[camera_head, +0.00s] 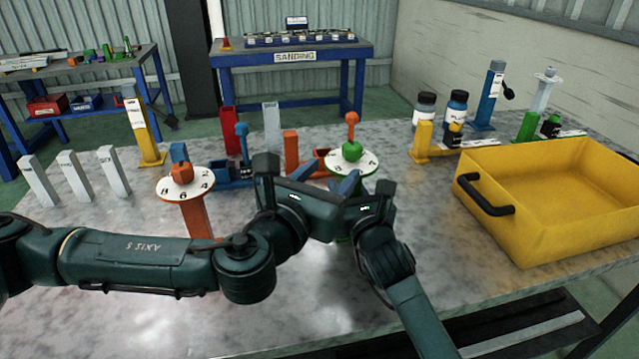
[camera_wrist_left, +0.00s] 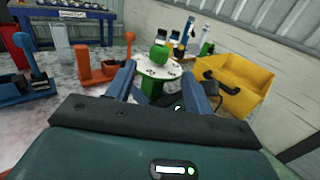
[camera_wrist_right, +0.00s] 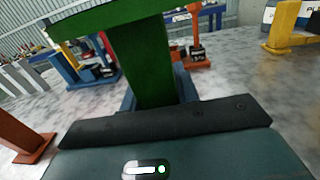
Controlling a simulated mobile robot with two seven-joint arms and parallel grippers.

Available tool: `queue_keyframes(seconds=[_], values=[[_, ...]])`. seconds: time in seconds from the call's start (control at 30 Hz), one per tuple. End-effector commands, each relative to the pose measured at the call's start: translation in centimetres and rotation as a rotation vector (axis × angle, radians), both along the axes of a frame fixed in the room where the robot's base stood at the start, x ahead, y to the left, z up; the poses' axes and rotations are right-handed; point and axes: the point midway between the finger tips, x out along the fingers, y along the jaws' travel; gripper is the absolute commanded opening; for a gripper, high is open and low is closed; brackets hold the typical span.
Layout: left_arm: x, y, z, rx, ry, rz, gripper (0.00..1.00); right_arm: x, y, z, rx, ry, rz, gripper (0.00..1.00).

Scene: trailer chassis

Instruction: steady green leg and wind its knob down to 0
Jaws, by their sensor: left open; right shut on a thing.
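The green leg (camera_wrist_right: 140,62) stands upright on the table, with a white numbered dial (camera_head: 340,161) and a green knob (camera_head: 352,151) on top. My right gripper (camera_wrist_right: 158,90) is shut on the green leg's post below the dial. My left gripper (camera_wrist_left: 165,90) is open, its blue fingers pointing at the dial and knob, which show between and just beyond them in the left wrist view. The knob (camera_wrist_left: 159,54) appears clear of the fingers. The lower leg is mostly hidden by my grippers in the head view. The dial's reading cannot be made out.
An orange leg with a numbered dial (camera_head: 185,184) stands left of my left gripper. A yellow tray (camera_head: 550,206) is at the right. Blue and orange clamps (camera_head: 308,168) stand behind. White posts (camera_head: 75,174) stand at the left.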

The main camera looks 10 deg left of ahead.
Motion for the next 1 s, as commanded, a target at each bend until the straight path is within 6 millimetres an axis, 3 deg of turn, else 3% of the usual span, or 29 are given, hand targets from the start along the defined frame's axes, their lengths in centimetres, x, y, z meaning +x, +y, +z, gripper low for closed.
queue_keyframes(seconds=[0.2, 0.63, 0.67, 1.0], values=[[-2.3, 1.0, 0.0, -0.001, 0.000, 0.001, 0.53, 0.0, 0.0, 0.0, 0.000, 0.001, 0.000, 0.00], [-2.6, 1.1, 0.0, 0.000, -0.001, 0.001, 0.53, 0.0, 0.0, 0.0, 0.000, 0.001, 0.000, 0.00], [-2.6, 1.1, 0.0, 0.000, -0.001, 0.001, 0.53, 0.0, 0.0, 0.0, 0.000, 0.001, 0.000, 0.33], [-2.6, 1.1, 0.0, 0.000, -0.001, 0.000, 0.53, 0.0, 0.0, 0.0, 0.000, 0.000, 0.000, 0.61]])
